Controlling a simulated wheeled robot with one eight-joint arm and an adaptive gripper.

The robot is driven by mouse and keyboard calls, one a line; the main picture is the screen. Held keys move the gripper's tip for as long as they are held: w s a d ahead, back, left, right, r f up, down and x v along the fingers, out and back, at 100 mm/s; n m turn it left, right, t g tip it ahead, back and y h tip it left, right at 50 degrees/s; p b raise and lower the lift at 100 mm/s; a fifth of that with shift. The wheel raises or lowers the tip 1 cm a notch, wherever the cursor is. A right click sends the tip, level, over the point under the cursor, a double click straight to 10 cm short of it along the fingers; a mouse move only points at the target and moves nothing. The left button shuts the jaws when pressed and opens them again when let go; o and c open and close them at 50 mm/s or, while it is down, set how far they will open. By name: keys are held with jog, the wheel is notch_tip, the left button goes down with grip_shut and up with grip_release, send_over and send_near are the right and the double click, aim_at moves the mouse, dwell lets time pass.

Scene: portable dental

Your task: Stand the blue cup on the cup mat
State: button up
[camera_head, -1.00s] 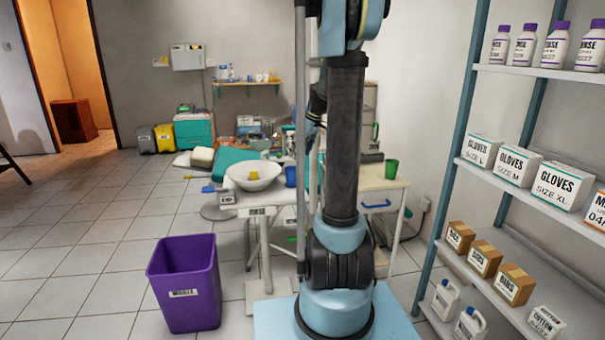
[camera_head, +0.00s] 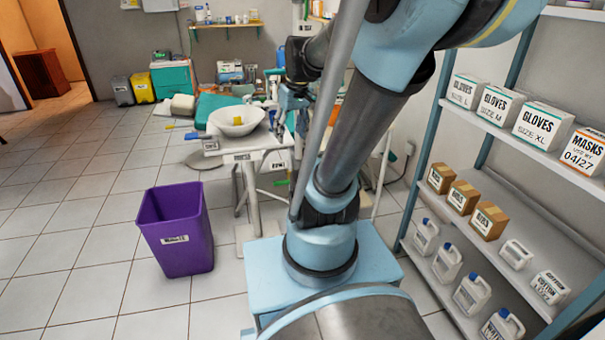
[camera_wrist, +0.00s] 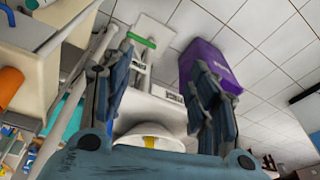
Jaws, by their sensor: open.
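My gripper (camera_head: 284,112) is over the small white table at the back, beside the white bowl. In the wrist view my gripper (camera_wrist: 164,78) has its two fingers spread wide, with nothing held between them. I cannot make out the blue cup now; the arm and gripper cover the table area right of the bowl, where it showed earlier. I cannot pick out the cup mat in either view.
The white bowl (camera_head: 236,129) with a yellow item stands on the table's left part. A purple bin (camera_head: 176,240) stands on the floor in front. Shelves with glove boxes (camera_head: 546,127) and jugs line the right side. Floor at left is clear.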

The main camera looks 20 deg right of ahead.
jog(key=s+d+f+m+h, duration=0.1)
jog(key=s+f+m, duration=0.2)
jog(key=s+f, duration=0.5)
jog(key=s, duration=0.4)
jog(key=shift+f, duration=0.15)
jog(key=shift+s, duration=0.1)
jog(key=shift+w+f, duration=0.2)
jog(key=shift+w, duration=0.25)
